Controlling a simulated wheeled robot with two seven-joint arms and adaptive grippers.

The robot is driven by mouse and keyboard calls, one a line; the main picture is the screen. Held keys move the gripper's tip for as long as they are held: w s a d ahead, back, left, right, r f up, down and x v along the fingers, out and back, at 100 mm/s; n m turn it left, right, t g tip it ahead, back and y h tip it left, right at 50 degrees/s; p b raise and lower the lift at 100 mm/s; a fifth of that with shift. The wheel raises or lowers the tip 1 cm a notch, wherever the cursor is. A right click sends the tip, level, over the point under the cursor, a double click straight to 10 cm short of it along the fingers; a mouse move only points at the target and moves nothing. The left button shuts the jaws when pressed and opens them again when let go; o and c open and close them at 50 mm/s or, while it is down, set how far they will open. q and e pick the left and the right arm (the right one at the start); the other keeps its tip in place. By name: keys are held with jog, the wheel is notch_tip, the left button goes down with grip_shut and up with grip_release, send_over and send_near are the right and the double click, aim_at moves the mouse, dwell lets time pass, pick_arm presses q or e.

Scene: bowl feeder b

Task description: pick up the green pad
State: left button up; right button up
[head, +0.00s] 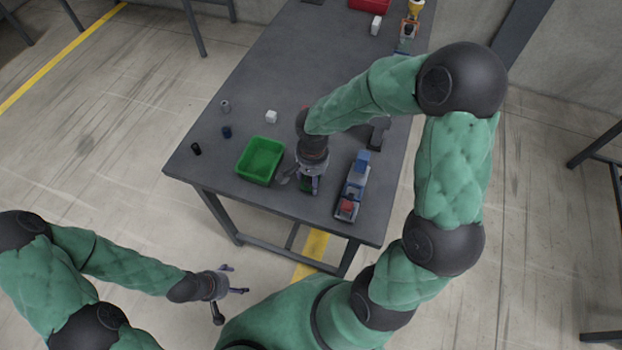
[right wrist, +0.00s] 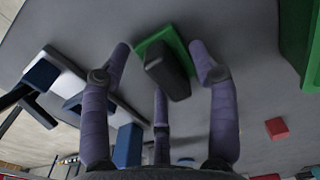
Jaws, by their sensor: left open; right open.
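The green pad (head: 305,187) lies on the table below my right gripper, mostly hidden by it in the head view. In the right wrist view the green pad (right wrist: 172,34) has a dark grey block on its top, which covers part of it. My right gripper (right wrist: 165,62) is open, with its fingers spread on both sides of the dark block. I cannot tell whether they touch it. In the head view my right gripper (head: 308,183) points down at the table. My left gripper (head: 236,280) is open and empty, off the table's near edge.
A green bin (head: 246,172) stands just left of my right gripper. A blue and grey fixture with a red part (head: 347,208) stands to the right. The table's near edge is close.

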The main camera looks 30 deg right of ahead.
grip_shut()
jog(key=shift+r, duration=0.1)
jog(key=shift+r+p, duration=0.35)
jog(key=shift+r, duration=0.2)
notch_tip(320, 180, up, 2)
jog(key=shift+w+r+p, duration=0.1)
jog(key=shift+p, duration=0.45)
jog(key=w+d+r+p, duration=0.1)
jog(key=w+r+p, duration=0.1)
jog(key=w+r, duration=0.2)
jog(key=w+d+r+p, duration=0.2)
jog(key=w+r, duration=0.3)
jog(key=w, duration=0.4)
jog(key=shift+w+d+r, duration=0.25)
